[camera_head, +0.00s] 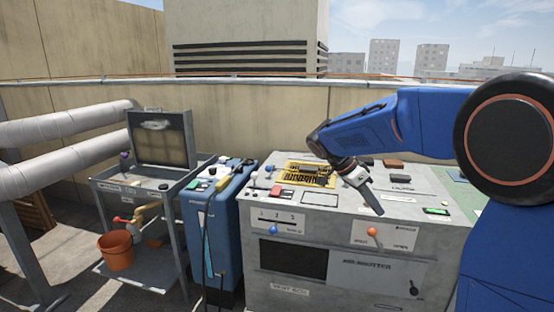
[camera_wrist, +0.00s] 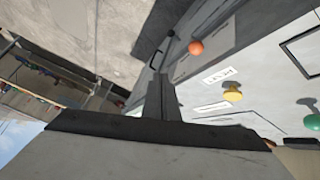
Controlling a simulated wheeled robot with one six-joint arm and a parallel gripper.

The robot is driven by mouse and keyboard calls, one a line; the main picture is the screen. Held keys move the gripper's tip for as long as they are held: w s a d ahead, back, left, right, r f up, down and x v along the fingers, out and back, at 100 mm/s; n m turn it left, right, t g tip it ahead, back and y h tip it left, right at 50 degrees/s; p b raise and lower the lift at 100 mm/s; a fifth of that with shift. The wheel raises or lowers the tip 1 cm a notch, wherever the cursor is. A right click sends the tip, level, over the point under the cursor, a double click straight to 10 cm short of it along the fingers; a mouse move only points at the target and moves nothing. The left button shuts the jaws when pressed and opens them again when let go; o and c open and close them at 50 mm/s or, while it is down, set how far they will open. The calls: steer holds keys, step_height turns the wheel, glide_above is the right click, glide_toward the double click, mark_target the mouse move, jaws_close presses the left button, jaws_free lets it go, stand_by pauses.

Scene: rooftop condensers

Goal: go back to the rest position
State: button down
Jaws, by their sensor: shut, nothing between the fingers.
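My blue arm reaches in from the right in the head view. My gripper (camera_head: 376,208) is shut and empty, pointing down and to the right above the front part of the grey console's top (camera_head: 440,195). Its tips show near the console's upper front edge, above an orange knob (camera_head: 371,232); I cannot tell the gap. In the wrist view my gripper's fingers (camera_wrist: 164,92) are together, with nothing between them. An orange knob (camera_wrist: 196,47), a yellow knob (camera_wrist: 232,95) and a green knob (camera_wrist: 311,122) are beside them.
The console front has a blue knob (camera_head: 273,230), a dark window (camera_head: 292,262) and a panel with a dark handle (camera_head: 413,288). A yellow panel (camera_head: 291,183) lies on top. A blue cabinet (camera_head: 214,240), a grey cart (camera_head: 118,190) and an orange bucket (camera_head: 117,252) stand left.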

steer(key=s+f+n+t+y, duration=0.2)
steer(key=s+n, duration=0.3)
steer(key=s, duration=0.5)
steer(key=s+a+f+n+t+y, duration=0.1)
steer(key=s+n, duration=0.4)
steer(key=s, duration=0.6)
steer(key=s+f+n+t+y, duration=0.3)
steer(key=s+n, duration=0.3)
steer(key=s, duration=0.4)
steer(key=shift+s+a+f+y, duration=0.2)
steer(key=shift+s+a+y, duration=0.1)
steer(key=shift+y, duration=0.5)
